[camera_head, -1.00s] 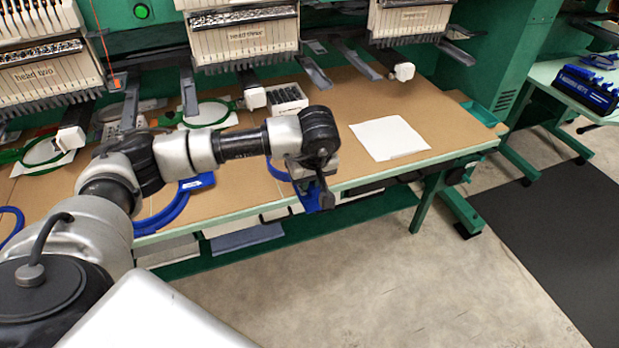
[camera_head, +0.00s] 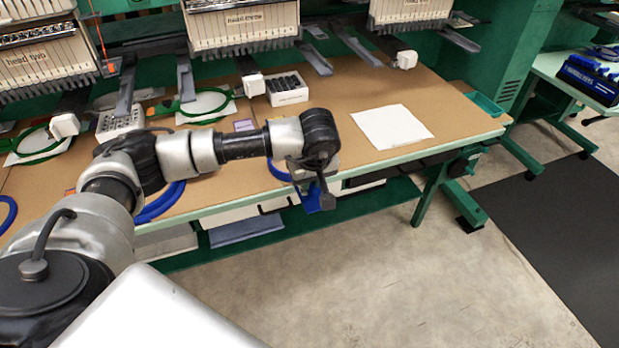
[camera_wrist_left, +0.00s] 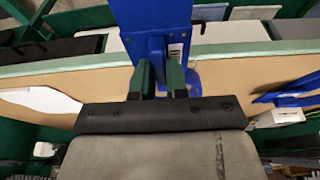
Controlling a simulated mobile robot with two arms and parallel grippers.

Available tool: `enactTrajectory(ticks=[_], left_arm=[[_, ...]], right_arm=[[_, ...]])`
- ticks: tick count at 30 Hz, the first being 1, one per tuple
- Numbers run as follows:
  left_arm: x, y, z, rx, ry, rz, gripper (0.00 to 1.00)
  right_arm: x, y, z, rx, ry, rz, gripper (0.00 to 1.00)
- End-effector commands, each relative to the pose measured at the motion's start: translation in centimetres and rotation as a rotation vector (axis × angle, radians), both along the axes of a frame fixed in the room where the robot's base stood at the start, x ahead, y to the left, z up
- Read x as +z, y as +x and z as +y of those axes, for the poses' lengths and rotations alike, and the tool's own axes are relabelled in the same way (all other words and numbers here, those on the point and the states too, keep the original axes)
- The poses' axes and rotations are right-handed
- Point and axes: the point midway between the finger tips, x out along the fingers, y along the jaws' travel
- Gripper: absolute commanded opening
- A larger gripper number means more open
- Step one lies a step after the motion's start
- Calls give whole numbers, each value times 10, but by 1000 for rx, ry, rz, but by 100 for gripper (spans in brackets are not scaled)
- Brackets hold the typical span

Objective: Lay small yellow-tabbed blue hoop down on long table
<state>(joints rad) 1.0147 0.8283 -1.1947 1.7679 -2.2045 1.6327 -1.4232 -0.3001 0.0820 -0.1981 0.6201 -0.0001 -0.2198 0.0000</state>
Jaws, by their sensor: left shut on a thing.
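My left gripper (camera_head: 316,190) is at the front edge of the long table (camera_head: 420,97), pointing down. In the left wrist view its two green fingers (camera_wrist_left: 161,80) are shut on a blue piece (camera_wrist_left: 157,30) with a small white label, seemingly part of the blue hoop. The piece also shows below the gripper in the head view (camera_head: 311,202), level with the table's front edge. A blue arc (camera_head: 277,171) shows beside the gripper over the tabletop; I cannot tell whether it belongs to the held piece. No yellow tab is clearly visible. My right gripper is out of view.
A white sheet (camera_head: 392,127) lies right of my gripper. A white box of dark items (camera_head: 287,92) stands behind it. Another blue hoop (camera_head: 160,207) lies left, partly behind my arm. Green hoops (camera_head: 205,105) sit under the machine heads. Bare tabletop shows around the sheet.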

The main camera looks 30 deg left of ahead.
Motion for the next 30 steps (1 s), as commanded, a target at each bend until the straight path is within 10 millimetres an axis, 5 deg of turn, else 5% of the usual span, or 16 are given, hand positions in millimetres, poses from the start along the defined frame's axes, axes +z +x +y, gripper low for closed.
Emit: enactTrajectory(ticks=[4, 5, 11, 22, 30], left_arm=[[-3, 0, 0, 0, 1, -1, 0], [-3, 0, 0, 0, 0, 0, 15], [-2, 0, 0, 0, 0, 0, 44], [6, -1, -2, -1, 0, -1, 44], [55, -9, -12, -2, -1, -5, 44]], right_arm=[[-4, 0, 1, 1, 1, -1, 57], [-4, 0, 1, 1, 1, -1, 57], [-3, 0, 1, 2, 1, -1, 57], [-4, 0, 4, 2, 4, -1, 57], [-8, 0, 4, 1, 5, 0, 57]])
